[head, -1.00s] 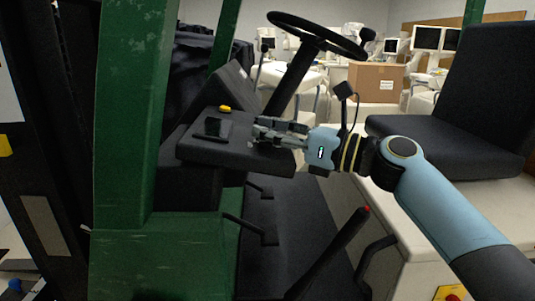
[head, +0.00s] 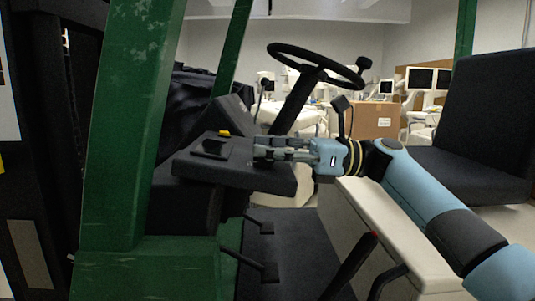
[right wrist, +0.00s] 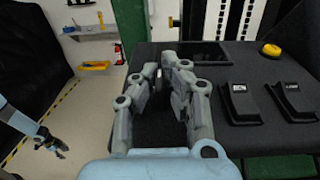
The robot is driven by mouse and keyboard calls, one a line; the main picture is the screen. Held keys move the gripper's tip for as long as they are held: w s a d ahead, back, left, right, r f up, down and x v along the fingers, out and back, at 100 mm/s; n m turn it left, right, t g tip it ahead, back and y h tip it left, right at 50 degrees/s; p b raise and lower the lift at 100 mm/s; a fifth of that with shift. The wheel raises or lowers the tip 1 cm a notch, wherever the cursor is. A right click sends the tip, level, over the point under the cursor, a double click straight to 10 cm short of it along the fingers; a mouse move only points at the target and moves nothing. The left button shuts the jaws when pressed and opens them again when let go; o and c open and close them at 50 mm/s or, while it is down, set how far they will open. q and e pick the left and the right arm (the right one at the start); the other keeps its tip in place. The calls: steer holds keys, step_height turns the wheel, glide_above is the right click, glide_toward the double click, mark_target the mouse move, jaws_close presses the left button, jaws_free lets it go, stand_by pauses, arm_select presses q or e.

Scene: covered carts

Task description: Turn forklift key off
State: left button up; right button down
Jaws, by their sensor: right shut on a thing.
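The forklift's black dash console (head: 205,172) sits left of the steering wheel. My right gripper (head: 258,155) reaches in from the right over the console top. In the right wrist view its grey fingers (right wrist: 160,72) are close together over the console's near left part (right wrist: 155,135). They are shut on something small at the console.
A yellow button (right wrist: 270,50) and two black labelled rocker switches (right wrist: 238,100) are right of the fingers. The steering wheel (head: 317,62) rises behind the console. The black seat (head: 478,130) is at right. A green post (head: 138,110) stands at left; floor levers (head: 350,265) are below.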

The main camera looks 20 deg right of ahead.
steer(key=shift+f, duration=0.1)
steer(key=c, duration=1.4)
jaws_free()
steer(key=shift+c, duration=0.2)
steer(key=v, duration=1.2)
steer(key=shift+s, duration=0.1)
